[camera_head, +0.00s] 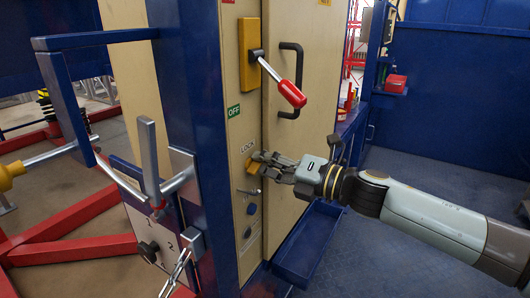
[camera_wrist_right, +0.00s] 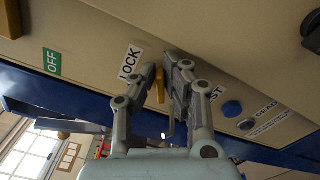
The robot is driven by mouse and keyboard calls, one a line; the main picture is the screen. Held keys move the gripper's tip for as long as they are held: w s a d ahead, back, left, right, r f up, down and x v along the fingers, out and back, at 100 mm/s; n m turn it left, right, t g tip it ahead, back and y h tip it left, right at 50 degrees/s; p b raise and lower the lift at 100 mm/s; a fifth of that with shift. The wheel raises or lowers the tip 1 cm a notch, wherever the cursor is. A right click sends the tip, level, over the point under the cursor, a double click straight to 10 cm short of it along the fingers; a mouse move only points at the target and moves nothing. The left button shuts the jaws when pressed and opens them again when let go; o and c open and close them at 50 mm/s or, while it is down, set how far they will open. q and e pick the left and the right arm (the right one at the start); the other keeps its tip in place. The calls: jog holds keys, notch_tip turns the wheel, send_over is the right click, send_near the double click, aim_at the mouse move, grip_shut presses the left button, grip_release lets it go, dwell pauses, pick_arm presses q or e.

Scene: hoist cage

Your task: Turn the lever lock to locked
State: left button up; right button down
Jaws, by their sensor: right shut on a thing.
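The lever lock is a small yellow handle (camera_head: 254,166) on the beige panel, just below the white LOCK label (camera_head: 248,147). In the right wrist view the yellow handle (camera_wrist_right: 160,86) stands between my fingertips, beside the LOCK label (camera_wrist_right: 130,63). My right gripper (camera_head: 268,167) reaches in from the right and is shut on this handle; the fingers (camera_wrist_right: 168,80) also show in the right wrist view. The fingers hide part of the handle and its mount, so its exact angle is hard to tell. My left gripper is not in view.
Above is a red-handled lever (camera_head: 290,92) on a yellow plate (camera_head: 247,55), with a green OFF label (camera_head: 234,111). A black door handle (camera_head: 290,80) sits to its right. A blue tray (camera_head: 308,245) stands at the panel's foot.

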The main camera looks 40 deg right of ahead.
jog(key=shift+w+d+f+m+p, duration=0.1)
jog(key=shift+m+p, duration=0.75)
jog(key=shift+m, duration=0.6)
jog(key=shift+w+m+p, duration=0.1)
jog(key=shift+m+p, duration=0.7)
jog(key=shift+m, duration=0.65)
jog(key=c, duration=1.4)
grip_release()
jog(key=shift+f, duration=0.2)
jog(key=shift+s+f, duration=0.1)
jog(key=shift+f, duration=0.05)
jog(key=v, duration=1.2)
